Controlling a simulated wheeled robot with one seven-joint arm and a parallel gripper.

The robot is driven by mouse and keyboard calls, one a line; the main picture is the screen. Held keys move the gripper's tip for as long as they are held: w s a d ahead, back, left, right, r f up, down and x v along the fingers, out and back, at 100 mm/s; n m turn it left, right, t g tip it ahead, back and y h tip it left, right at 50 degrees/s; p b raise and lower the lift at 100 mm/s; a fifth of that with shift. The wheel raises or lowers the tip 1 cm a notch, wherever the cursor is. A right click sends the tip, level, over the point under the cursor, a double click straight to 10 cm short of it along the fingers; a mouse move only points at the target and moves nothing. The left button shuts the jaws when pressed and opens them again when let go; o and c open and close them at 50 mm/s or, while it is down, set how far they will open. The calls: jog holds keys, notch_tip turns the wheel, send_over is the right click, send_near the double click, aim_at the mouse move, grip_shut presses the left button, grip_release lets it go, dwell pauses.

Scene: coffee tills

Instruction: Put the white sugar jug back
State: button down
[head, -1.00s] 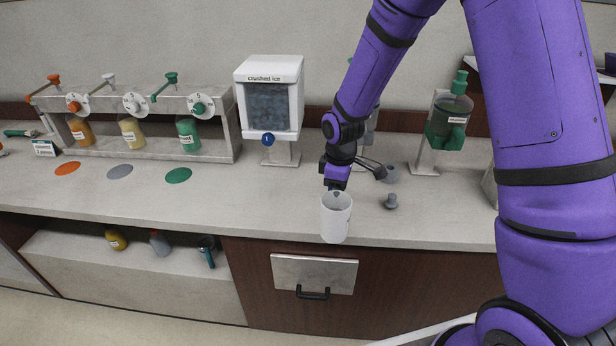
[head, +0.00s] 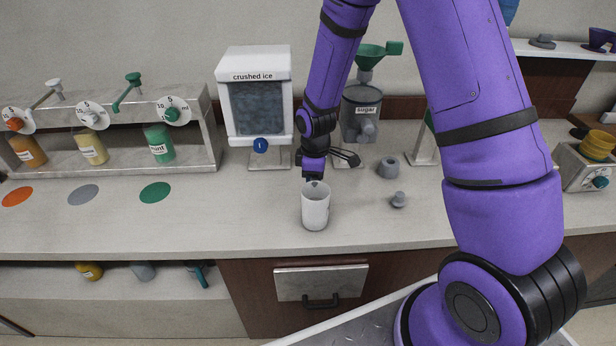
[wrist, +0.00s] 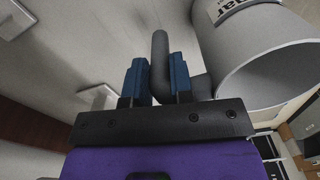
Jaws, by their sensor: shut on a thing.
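The white sugar jug (head: 315,208) is upright in the head view, over the front part of the counter below the crushed ice dispenser. I cannot tell whether its base touches the counter. In the wrist view the jug (wrist: 262,60) fills the upper right, with its open mouth facing the camera and part of a label ending in "ar". My gripper (head: 314,181) is at the jug's far side in the head view. In the wrist view its blue fingers (wrist: 156,78) are shut on the jug's grey-looking handle (wrist: 159,55).
A grey ring (head: 388,167) and a small grey stopper (head: 398,200) lie right of the jug. Orange, grey and green discs (head: 155,192) mark the left counter. A drawer (head: 321,283) is below.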

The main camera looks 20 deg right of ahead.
jog(key=shift+f, duration=0.25)
jog(key=c, duration=1)
grip_release()
notch_tip(320, 180, up, 13)
jog(key=shift+d+f, duration=0.15)
jog(key=shift+f, duration=0.05)
jog(key=s+d+r+m+t, duration=0.1)
jog(key=s+d+r+m, duration=0.15)
jog(key=s+r, duration=0.45)
jog(key=s+d+r+m+t, duration=0.15)
jog(key=s+r+m, duration=0.25)
jog(key=r, duration=0.6)
jog(key=s+d+r+m+t, duration=0.1)
jog(key=s+r+m+t, duration=0.2)
jog(key=s, duration=1.2)
notch_tip(320, 180, up, 4)
jog(key=m, duration=0.2)
jog(key=shift+s+d+m, duration=0.15)
jog(key=shift+s+m, duration=0.1)
jog(key=shift+m, duration=0.1)
